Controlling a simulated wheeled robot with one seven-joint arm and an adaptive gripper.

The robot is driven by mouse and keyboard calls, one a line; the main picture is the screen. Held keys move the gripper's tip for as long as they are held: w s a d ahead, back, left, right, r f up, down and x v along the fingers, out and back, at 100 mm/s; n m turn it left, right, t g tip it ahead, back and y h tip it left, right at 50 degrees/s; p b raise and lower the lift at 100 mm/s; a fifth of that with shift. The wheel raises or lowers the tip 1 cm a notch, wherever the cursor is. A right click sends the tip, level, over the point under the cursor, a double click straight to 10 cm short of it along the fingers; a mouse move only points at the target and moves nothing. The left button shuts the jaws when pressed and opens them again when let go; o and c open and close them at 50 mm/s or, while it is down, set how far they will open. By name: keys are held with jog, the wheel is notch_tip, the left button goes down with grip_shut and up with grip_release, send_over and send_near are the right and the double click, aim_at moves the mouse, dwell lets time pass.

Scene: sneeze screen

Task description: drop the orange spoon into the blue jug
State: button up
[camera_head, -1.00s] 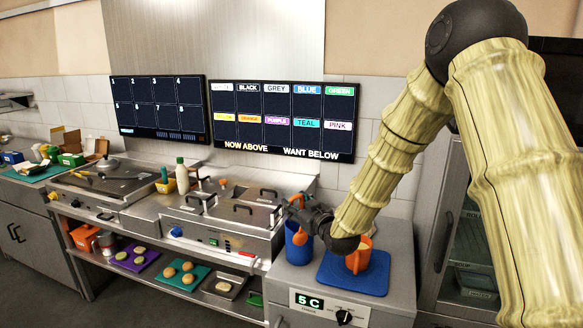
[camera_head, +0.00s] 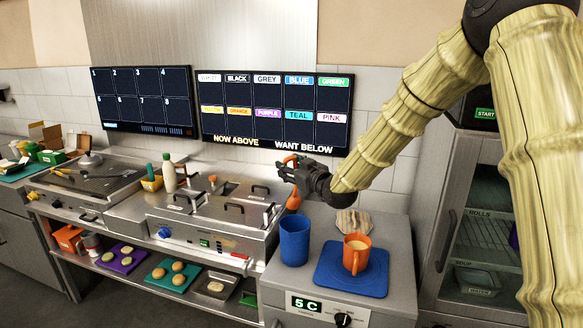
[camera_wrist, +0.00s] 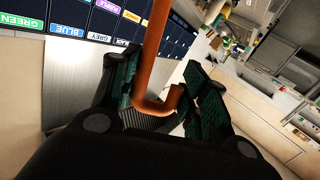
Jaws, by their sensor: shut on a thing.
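My gripper (camera_head: 287,171) is shut on the orange spoon (camera_head: 294,200), above the counter unit. In the head view the spoon's hooked handle end shows above the fingers and its bowl hangs below them. In the wrist view the orange handle (camera_wrist: 156,60) runs between the green-padded fingers, its hooked end near the palm. The blue jug (camera_head: 294,241) stands upright on the unit's top. The spoon's bowl appears just above the jug's rim in the picture, apart from it. I cannot tell whether it is directly over the opening or farther back.
An orange mug (camera_head: 356,255) with pale contents stands on a blue mat (camera_head: 345,283), right of the jug. A steel cooker with lids (camera_head: 225,205) is at the left, a glass-door cabinet (camera_head: 480,235) at the right.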

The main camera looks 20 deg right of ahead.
jog(key=b, duration=0.5)
send_over(292, 237)
notch_tip(292, 237, down, 7)
jog(key=shift+w, duration=0.15)
dwell(0.4)
jog(key=shift+f, duration=0.2)
jog(key=shift+f+b, duration=4.15)
jog(key=shift+f, duration=1.9)
jog(key=o, duration=1.3)
jog(key=f+v, duration=0.1)
jog(key=v, duration=1.1)
jog(key=shift+r, duration=0.45)
